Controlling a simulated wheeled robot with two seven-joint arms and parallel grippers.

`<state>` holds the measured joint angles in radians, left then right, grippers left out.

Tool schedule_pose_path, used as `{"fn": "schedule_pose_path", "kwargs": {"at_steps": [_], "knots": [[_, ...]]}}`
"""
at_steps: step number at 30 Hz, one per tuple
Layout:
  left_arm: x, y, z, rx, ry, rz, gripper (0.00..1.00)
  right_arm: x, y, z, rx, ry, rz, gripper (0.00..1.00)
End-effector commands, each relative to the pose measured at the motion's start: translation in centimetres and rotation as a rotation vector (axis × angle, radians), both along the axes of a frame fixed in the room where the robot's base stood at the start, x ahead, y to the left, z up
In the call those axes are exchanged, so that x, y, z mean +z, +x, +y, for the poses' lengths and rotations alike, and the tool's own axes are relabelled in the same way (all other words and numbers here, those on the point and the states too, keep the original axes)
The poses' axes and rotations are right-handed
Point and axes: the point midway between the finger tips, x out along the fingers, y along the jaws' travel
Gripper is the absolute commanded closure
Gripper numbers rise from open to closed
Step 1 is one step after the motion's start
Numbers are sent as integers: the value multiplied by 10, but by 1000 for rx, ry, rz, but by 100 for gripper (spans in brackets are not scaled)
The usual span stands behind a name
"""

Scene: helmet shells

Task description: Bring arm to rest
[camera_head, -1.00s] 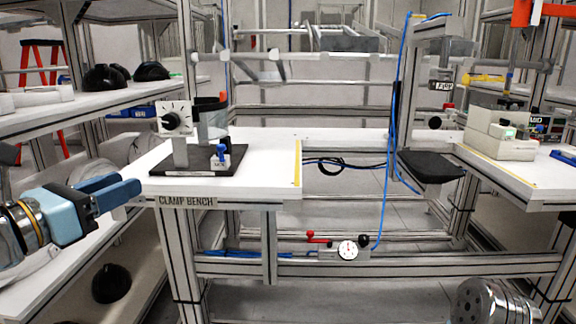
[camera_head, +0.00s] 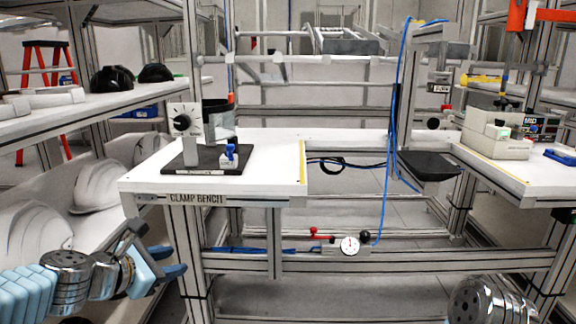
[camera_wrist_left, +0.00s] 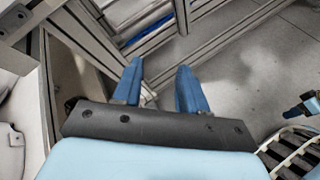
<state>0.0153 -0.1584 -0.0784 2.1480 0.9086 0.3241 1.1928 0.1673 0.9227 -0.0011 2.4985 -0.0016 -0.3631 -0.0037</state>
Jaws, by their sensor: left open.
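My left arm comes in at the lower left of the head view. My left gripper (camera_head: 176,262) has blue fingers, is open and empty, and hangs below the level of the clamp bench (camera_head: 270,180), left of its front legs. In the left wrist view the two blue fingers (camera_wrist_left: 160,88) stand apart with nothing between them. Beyond them are the floor and metal frame rails. Part of my right arm shows at the bottom right of the head view; its gripper is not visible.
White helmet shells (camera_head: 97,187) lie on the lower left shelf, close to my left arm. Black helmets (camera_head: 110,78) sit on the upper shelf. A clamp fixture with a dial (camera_head: 184,121) stands on the bench. A rail with a gauge (camera_head: 349,245) runs below.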

Motion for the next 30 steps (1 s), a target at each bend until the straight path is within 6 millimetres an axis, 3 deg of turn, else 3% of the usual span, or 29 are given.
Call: {"fn": "schedule_pose_path", "kwargs": {"at_steps": [4, 8, 9, 12, 15, 18, 21, 25, 30], "knots": [[-109, 6, -15, -179, 319, 121, 58, 8, -1, 2, 3, 2, 2, 57], [-221, -15, -31, -492, 651, 196, 58, 15, -2, 4, 7, 5, 3, 57], [-253, -28, -38, -613, 741, 204, 58, 17, -2, 5, 8, 7, 3, 57], [-326, -69, -58, -948, 925, 175, 58, 22, -3, 6, 11, 9, 5, 57], [-379, -116, -81, -1266, 1032, 80, 58, 26, -3, 8, 14, 12, 7, 57], [-411, -157, -102, -1505, 1074, -44, 58, 29, -4, 9, 17, 13, 8, 57], [-426, -185, -117, -1647, 1086, -147, 58, 31, -4, 10, 18, 14, 8, 57], [-433, -198, -124, -1714, 1090, -209, 58, 31, -4, 10, 18, 15, 8, 57], [-434, -198, -125, -1717, 1092, -214, 58, 30, -4, 10, 18, 15, 8, 57]]}}
